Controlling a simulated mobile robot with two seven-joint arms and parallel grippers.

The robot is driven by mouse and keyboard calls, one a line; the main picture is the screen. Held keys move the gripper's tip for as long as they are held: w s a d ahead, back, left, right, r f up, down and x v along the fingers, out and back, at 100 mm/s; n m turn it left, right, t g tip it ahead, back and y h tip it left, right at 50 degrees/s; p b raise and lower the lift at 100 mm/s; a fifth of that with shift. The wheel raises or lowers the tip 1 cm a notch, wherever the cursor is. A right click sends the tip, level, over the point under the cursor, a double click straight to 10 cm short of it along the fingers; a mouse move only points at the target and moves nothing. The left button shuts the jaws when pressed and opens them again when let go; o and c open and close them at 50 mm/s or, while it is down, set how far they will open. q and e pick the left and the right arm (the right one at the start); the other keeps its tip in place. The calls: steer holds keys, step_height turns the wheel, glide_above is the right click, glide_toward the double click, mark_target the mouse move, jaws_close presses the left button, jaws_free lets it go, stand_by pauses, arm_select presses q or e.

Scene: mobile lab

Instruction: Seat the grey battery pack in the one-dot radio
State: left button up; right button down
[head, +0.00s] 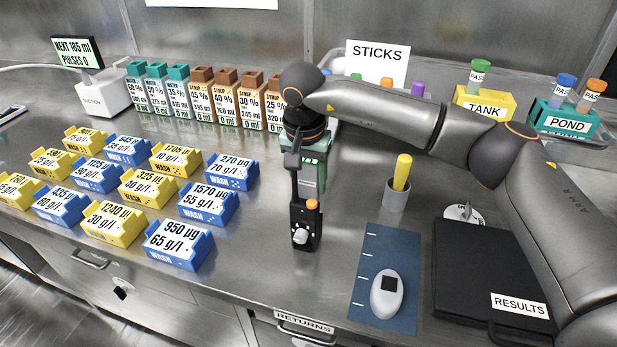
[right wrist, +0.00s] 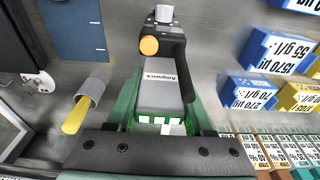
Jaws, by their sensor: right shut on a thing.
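The black radio (head: 304,228) with an orange knob and a pale knob stands on the counter, left of the blue mat. It also shows at the top middle of the right wrist view (right wrist: 172,48). I cannot make out its dot marking. My right gripper (head: 296,192) points down just above and behind the radio. It is shut on the grey battery pack (right wrist: 163,88), labelled Ampwick, whose far end is close to the radio. I cannot tell whether the two touch. My left gripper is out of view.
Blue and yellow labelled boxes (head: 180,245) fill the left. A blue mat (head: 372,250) with a grey device (head: 387,294), a cup with a yellow stick (head: 396,195) and a black folder (head: 480,262) lie right.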

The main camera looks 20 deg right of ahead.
mark_target(309, 191)
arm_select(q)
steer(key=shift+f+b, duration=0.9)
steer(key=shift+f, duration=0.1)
arm_select(e)
steer(key=shift+f, duration=1.55)
steer(key=shift+c, duration=1)
jaws_free()
steer(key=shift+r, duration=0.65)
steer(key=r, duration=0.3)
steer(key=s+r, duration=0.1)
steer(key=r, duration=0.3)
steer(key=a+r, duration=0.1)
steer(key=r, duration=0.3)
steer(key=shift+s+r, duration=0.1)
steer(key=shift+s, duration=0.15)
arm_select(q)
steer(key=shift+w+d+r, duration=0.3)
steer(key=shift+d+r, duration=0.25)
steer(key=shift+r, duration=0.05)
